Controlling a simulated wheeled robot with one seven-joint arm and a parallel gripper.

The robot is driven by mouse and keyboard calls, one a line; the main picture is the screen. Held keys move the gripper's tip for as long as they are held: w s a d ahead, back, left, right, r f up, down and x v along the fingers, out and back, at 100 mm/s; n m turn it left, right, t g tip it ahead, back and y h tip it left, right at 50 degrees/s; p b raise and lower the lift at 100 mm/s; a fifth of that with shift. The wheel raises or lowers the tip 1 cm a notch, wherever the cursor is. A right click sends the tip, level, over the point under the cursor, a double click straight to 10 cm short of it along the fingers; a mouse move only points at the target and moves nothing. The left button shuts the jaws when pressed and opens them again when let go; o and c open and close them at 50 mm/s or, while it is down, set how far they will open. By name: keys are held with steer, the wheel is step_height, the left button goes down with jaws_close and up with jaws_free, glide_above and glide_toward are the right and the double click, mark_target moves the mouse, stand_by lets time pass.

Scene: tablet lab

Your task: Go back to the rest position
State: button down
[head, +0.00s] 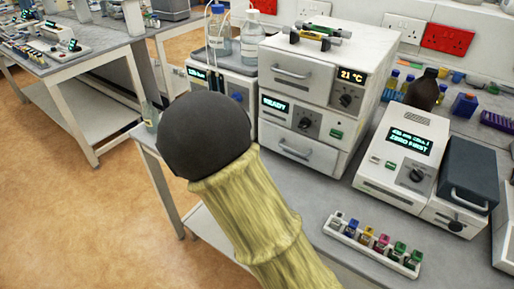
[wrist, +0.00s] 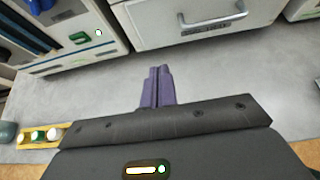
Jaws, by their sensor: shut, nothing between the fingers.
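My gripper (wrist: 160,72) shows in the wrist view, its two purple fingers pressed together with nothing between them. The fingers point over the bare grey bench top (wrist: 215,70), toward the front of a white unit with a metal handle. In the head view my arm, a pale yellow sleeve with a dark round end, rises from the bottom middle and covers part of the bench's front edge. The gripper itself cannot be seen in the head view.
White stacked units (head: 305,95) stand on the bench, with bottles on a tray (head: 225,58) beside them. A white instrument (head: 403,155) stands to the right. A rack of coloured vials (head: 373,243) lies near the front. Another table (head: 85,65) is at the left, with open floor between.

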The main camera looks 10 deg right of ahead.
steer(key=v, duration=0.2)
steer(key=shift+s+r, duration=0.15)
steer(key=shift+s, duration=0.1)
steer(key=shift+a, duration=0.1)
steer(key=s+d+f+m+g+y+p, duration=0.1)
steer(key=s+d+m+g+y+p, duration=0.1)
steer(key=s+d+m+g, duration=0.5)
steer(key=s+d+r+m+y+p, duration=0.1)
steer(key=s+m+y, duration=0.2)
steer(key=s+m, duration=0.4)
steer(key=s+d+r+m+y+p, duration=0.1)
steer(key=s+r+m+y+p, duration=0.1)
steer(key=s+m, duration=0.5)
steer(key=m+y, duration=0.1)
steer(key=m, duration=0.5)
steer(key=shift+d+m+t, duration=0.3)
steer(key=shift+t, duration=0.1)
steer(key=shift+w+r, duration=0.1)
